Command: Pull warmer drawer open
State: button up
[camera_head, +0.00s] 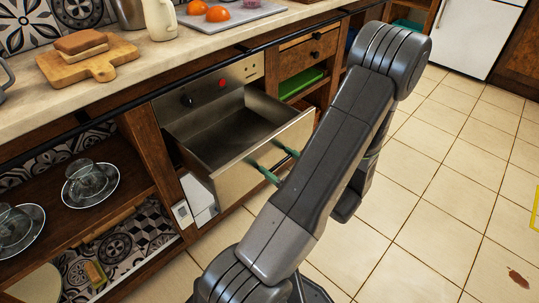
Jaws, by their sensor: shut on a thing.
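The warmer drawer (228,150) is pulled well out of the warmer's panel (215,86), and its dark inside looks empty. The panel has a dark knob (187,100) and a red knob (222,83). My arm crosses in front of the drawer's right side. My gripper is hidden behind it, so its hold on the handle does not show.
Above is a counter with a cutting board (90,62) and a tray with oranges (217,13). On the left, open shelves hold glass cups on saucers (90,184). A small wooden drawer (306,52) is to the right.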

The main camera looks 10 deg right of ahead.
jog(key=shift+s+d, duration=0.2)
jog(key=shift+s, duration=0.1)
jog(key=o, duration=1.2)
jog(key=shift+c, duration=0.2)
jog(key=p+v, duration=0.3)
jog(key=v, duration=1)
jog(key=shift+s+d, duration=0.25)
jog(key=shift+s, duration=0.1)
jog(key=b+x, duration=0.3)
jog(key=x, duration=1.1)
